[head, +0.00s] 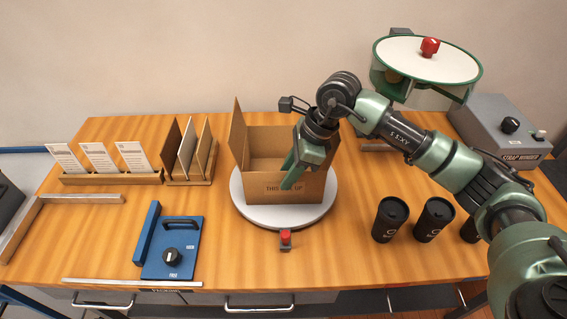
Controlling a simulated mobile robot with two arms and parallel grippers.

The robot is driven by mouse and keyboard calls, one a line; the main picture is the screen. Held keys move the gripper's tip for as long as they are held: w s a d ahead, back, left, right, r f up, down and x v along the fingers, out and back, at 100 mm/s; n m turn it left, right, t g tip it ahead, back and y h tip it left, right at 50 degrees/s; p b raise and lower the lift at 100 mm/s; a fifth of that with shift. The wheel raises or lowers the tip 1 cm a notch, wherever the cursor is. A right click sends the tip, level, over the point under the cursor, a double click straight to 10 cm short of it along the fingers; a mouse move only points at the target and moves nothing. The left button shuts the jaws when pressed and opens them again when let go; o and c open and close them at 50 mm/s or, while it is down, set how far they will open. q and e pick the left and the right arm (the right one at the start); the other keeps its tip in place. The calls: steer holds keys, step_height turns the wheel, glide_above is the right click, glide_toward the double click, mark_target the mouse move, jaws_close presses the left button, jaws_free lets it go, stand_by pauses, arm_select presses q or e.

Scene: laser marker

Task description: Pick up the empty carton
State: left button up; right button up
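The empty carton (316,187) is a brown open-topped cardboard box with one tall flap up at its left. It sits upright on a round white turntable (262,216) in the middle of the table, and its visible inside is bare. My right gripper (291,178) reaches down over the carton's front wall, with a green finger in front of the printed lettering. Whether the other finger is inside the wall, and whether the gripper presses on the cardboard, is hidden. My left gripper is not in view.
A small red button (286,238) stands in front of the turntable. Several black cups (390,220) are at the right, near my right arm. A blue panel (173,248) and card holders (112,178) are at the left. A grey machine (500,128) stands back right.

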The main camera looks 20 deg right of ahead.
steer(key=shift+x, duration=1.3)
jaws_close()
steer(key=shift+r, duration=0.1)
